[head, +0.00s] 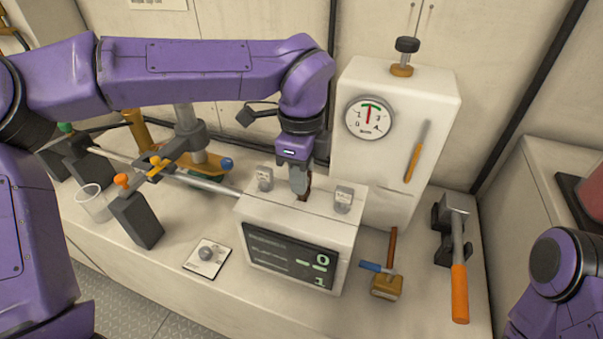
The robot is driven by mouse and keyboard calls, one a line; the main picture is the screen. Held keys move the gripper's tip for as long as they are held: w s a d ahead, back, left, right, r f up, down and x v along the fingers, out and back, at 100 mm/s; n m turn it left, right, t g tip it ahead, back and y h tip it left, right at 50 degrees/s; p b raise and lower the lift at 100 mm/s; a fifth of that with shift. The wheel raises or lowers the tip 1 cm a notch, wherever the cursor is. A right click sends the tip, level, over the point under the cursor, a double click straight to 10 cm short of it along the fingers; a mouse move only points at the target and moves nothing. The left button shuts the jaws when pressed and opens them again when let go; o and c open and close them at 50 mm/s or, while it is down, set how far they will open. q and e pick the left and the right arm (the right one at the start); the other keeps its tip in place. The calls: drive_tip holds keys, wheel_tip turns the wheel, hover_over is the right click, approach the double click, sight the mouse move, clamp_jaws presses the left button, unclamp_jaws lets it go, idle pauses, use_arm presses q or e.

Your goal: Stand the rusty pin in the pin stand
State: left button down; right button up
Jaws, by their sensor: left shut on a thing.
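My left gripper (299,187) points down over the top of a white box with a dark display (293,262). It is shut on a small dark reddish-brown piece, which looks like the rusty pin (307,186). Most of the pin is hidden by the fingers, and I cannot tell whether its lower end touches the box top. Two small grey labelled blocks, one to the left (265,179) and one to the right (343,199), stand on the box top beside the gripper. I cannot make out for sure which thing is the pin stand. My right gripper is out of view.
A white cabinet with a dial (370,118) stands behind the box. A white plate with a grey knob (207,257), a clear cup (94,203) and a clamped rod are left.

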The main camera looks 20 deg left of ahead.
use_arm(q)
drive_tip(key=shift+f+b, duration=0.55)
drive_tip(key=shift+f, duration=0.15)
drive_tip(key=c, duration=1)
unclamp_jaws()
drive_tip(key=shift+o, duration=0.2)
drive_tip(key=shift+r, duration=0.15)
wheel_tip(320, 180, up, 10)
drive_tip(key=shift+r, duration=0.2)
